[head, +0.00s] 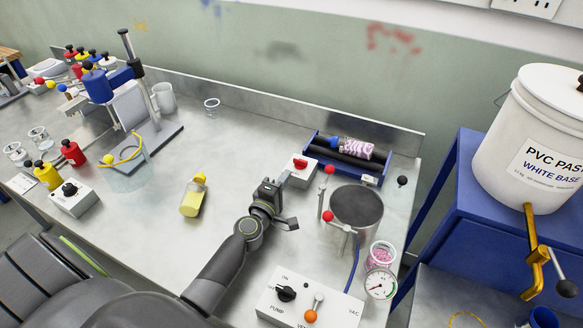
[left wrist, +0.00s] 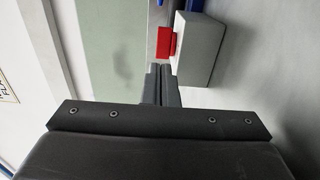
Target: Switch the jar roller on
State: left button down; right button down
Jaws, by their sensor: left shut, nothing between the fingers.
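The jar roller (head: 325,149) is a blue frame with black rollers at the back right of the bench. A jar with pink and white contents (head: 357,149) lies on its rollers. At its left front end is a white switch box (head: 298,178) with a red rocker switch (head: 300,163). In the left wrist view the box (left wrist: 203,48) is close ahead, with the red switch (left wrist: 165,43) on its face. My left gripper (head: 284,178) is shut and empty, its fingertips (left wrist: 161,72) close to the switch. I cannot tell whether they touch. My right gripper is out of view.
A metal pot (head: 356,207) with red-knobbed valves stands right of my arm. A pump box (head: 310,305) and gauge (head: 380,284) are in front. The bench between bottle and roller is mostly clear.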

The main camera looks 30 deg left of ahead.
aim_at(296, 161)
pick_arm(q)
jog(key=shift+w+a+b, duration=0.1)
jog(key=shift+w+b, duration=0.25)
jog(key=shift+w, duration=2)
